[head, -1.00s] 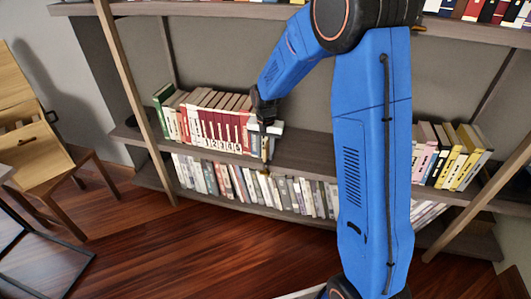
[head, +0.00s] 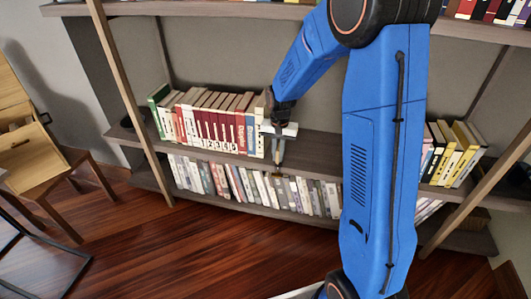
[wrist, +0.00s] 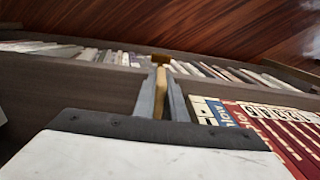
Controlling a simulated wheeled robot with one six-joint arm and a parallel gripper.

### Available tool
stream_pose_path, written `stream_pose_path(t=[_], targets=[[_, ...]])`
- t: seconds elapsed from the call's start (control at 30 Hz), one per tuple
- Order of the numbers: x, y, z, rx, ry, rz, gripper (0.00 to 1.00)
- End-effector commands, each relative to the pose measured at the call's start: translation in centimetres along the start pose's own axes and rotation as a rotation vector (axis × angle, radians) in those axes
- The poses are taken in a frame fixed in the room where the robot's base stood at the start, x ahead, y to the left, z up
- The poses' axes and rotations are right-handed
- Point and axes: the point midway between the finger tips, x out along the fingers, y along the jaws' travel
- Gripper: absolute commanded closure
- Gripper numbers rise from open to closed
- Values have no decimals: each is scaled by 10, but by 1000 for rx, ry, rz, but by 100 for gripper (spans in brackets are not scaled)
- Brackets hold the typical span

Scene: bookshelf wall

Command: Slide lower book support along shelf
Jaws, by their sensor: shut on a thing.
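My gripper (head: 279,152) is at the front of the middle shelf (head: 318,147), just right of the book row. In the wrist view its two grey fingers (wrist: 161,98) are shut on a narrow tan bar, which I take to be the book support (wrist: 160,90). A brown end piece of it shows beyond the fingertips.
Upright books (head: 215,125) in green, red, blue and cream stand left of my gripper. A lower row of pale books (head: 300,192) stands beneath. Yellow and dark books (head: 458,155) lean at the right. A wooden post (head: 130,100) crosses at the left. The middle shelf beside my gripper looks bare.

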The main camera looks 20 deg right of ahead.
Motion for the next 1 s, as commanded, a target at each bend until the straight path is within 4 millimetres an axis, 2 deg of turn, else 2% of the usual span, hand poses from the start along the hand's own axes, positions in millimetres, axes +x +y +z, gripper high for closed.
stream_pose_path(t=[0.03,0.2,0.5,0.7,1.0], targets=[[-1,17,-1,7,0,0,100],[0,65,0,6,0,0,100],[0,131,0,4,0,0,100],[-1,156,0,3,1,0,100],[0,166,0,0,0,0,100]])
